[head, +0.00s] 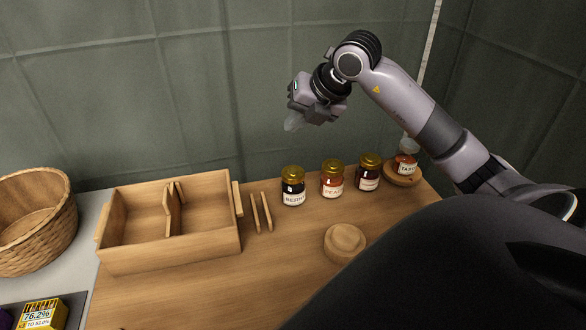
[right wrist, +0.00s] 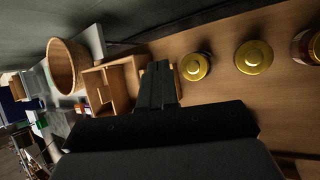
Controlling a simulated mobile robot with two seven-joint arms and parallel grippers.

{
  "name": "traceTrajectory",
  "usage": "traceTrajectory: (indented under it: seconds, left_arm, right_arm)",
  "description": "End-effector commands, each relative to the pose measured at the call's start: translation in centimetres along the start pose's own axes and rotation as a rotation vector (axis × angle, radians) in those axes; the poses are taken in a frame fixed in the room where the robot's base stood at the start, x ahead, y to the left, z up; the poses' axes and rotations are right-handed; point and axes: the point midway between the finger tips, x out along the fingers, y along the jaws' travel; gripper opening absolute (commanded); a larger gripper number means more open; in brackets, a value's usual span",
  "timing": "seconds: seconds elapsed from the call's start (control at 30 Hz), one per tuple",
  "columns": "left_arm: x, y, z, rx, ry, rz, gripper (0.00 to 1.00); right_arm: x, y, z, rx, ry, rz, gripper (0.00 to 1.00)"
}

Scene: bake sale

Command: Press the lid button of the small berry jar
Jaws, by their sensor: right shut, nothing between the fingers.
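A dark jar with a gold lid and a label starting "BER" (head: 293,188) stands upright on the wooden table, leftmost in the row of jars. The right wrist view shows a gold lid from above (right wrist: 195,66), nearest the fingers, which looks like this same jar's; a small raised round spot shows at its centre. My right gripper (head: 292,123) is shut and empty, in the air above and behind the berry jar, apart from it. Its closed fingers also show in the right wrist view (right wrist: 158,72). My left gripper is not in view.
A peach jar (head: 332,182) and another dark jar (head: 368,174), its label unreadable, stand close to the right. A divided wooden box (head: 170,255), thin slats (head: 262,212) and a round wooden piece (head: 345,243) lie around. A basket (head: 38,222) is left.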

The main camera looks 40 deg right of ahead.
Motion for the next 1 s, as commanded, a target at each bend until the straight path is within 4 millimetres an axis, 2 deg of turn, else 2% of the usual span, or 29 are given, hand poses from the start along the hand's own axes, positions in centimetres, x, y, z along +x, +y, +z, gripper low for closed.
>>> traceTrajectory:
  seconds: [0.3,0.6,1.0]
  left_arm:
    - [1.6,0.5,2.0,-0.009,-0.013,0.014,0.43]
    - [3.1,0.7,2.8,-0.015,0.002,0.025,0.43]
    - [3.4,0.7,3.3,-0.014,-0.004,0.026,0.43]
  right_arm:
    - [3.0,-1.6,-1.7,0.0,0.002,0.001,0.0]
    - [6.2,-3.3,-3.3,0.0,0.0,0.0,0.0]
    - [6.7,-3.6,-3.6,0.0,0.0,0.0,0.0]
